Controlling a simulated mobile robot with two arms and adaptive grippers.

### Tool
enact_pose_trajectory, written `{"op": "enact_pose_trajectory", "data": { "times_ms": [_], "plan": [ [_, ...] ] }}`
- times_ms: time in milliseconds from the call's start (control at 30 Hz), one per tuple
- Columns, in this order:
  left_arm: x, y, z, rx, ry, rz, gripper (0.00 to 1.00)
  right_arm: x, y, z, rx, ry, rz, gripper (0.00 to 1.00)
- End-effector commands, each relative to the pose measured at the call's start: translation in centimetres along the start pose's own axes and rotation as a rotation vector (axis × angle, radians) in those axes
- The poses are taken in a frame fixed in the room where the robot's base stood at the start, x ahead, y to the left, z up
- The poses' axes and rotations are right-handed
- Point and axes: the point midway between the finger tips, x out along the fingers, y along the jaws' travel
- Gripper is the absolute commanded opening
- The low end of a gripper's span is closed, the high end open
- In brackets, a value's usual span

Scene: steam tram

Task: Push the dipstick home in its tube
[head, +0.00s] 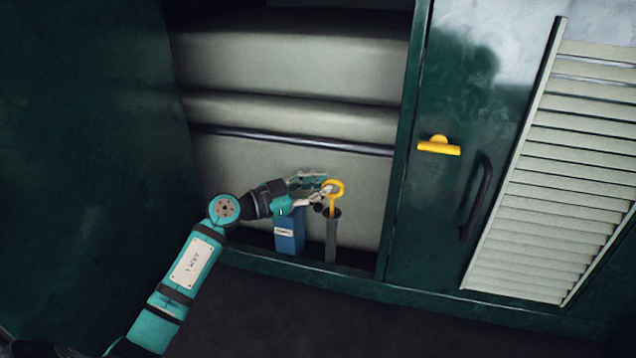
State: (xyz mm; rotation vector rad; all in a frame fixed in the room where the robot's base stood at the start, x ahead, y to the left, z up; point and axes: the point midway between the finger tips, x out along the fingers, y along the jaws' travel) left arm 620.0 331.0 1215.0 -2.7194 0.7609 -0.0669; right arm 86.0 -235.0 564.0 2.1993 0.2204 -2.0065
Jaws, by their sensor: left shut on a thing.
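The dipstick (337,187) shows as a yellow ring handle with a short yellow stem below it. It stands over the mouth of a grey upright tube (331,238) inside the open green cabinet. The stem's lower end meets the tube's top; how deep it sits is hidden. My left gripper (323,192) comes in from the left and is shut on the dipstick at the left side of its ring. My right gripper is not in view.
A blue box (289,235) stands just left of the tube, under my gripper. The cabinet's sill (300,264) runs in front. To the right are a green panel with a yellow latch (438,146), a black handle (477,197) and a louvred grille (560,175).

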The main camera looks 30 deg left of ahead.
Motion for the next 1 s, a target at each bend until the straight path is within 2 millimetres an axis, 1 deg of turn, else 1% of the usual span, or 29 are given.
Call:
{"op": "enact_pose_trajectory", "data": {
  "times_ms": [33,533,700,967,1000],
  "plan": [
    [0.0,0.1,0.4,-0.002,0.000,0.000,0.00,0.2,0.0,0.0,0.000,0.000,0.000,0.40],
    [0.1,1.1,3.3,-0.001,-0.001,0.000,0.00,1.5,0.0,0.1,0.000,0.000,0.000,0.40],
    [0.1,1.2,3.7,0.000,0.000,0.000,0.00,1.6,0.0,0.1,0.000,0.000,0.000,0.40],
    [0.1,1.3,3.8,-0.001,-0.002,0.001,0.00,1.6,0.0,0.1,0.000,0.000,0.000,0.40],
    [0.1,1.3,3.8,-0.001,-0.002,0.001,0.17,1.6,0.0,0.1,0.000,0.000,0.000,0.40]
  ]
}}
